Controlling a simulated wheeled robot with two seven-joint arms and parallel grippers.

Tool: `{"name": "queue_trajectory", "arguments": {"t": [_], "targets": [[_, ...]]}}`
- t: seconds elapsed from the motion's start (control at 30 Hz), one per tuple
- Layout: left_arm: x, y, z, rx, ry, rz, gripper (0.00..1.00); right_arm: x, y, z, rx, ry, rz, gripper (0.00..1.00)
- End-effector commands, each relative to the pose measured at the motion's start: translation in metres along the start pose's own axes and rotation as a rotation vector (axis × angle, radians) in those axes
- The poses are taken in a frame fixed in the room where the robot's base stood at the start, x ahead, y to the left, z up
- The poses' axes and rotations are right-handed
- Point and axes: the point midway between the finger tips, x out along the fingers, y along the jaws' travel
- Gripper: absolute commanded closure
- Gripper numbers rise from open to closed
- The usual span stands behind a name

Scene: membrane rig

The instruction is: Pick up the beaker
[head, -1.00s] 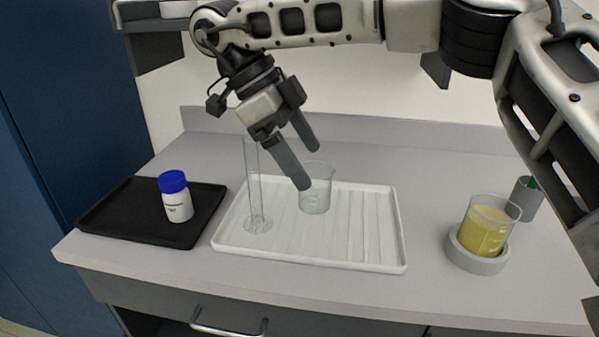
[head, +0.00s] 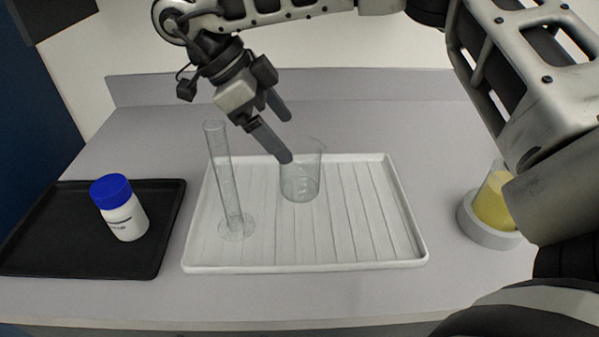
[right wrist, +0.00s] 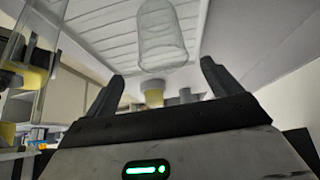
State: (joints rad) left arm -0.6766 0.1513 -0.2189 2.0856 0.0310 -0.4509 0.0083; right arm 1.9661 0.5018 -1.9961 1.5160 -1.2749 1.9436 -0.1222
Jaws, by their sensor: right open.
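A clear, empty beaker (head: 300,183) stands upright on the white ribbed tray (head: 305,267), right of a tall clear graduated cylinder (head: 226,185). My right gripper (head: 287,138) is open, its fingers pointing down and right at the beaker's upper left side. One fingertip overlaps the rim in the head view; I cannot tell whether it touches. In the right wrist view the beaker (right wrist: 163,42) shows beyond and between the two spread fingers (right wrist: 160,80), with nothing held. My left gripper is not in view.
A black tray (head: 150,255) on the left holds a white bottle with a blue cap (head: 120,208). On the right, a beaker of yellow liquid (head: 492,205) sits in a grey ring holder (head: 478,232), partly hidden by my arm. The counter behind the white tray is clear.

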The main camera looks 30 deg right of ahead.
Motion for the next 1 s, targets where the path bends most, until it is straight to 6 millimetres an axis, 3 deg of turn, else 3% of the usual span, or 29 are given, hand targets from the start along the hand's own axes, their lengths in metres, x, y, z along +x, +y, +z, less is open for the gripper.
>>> {"name": "queue_trajectory", "arguments": {"t": [0.23, 0.5, 0.8, 1.0], "targets": [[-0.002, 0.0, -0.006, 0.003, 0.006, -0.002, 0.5, 0.018, -0.001, -0.002, 0.0, 0.002, 0.001, 0.1], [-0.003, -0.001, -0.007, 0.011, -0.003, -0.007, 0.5, 0.056, -0.004, -0.002, -0.001, 0.001, 0.001, 0.1], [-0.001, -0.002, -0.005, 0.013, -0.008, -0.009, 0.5, 0.062, -0.004, -0.001, -0.001, 0.0, 0.0, 0.1], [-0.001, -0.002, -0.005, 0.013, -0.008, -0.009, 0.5, 0.061, -0.004, -0.001, -0.001, 0.0, 0.0, 0.59]]}}
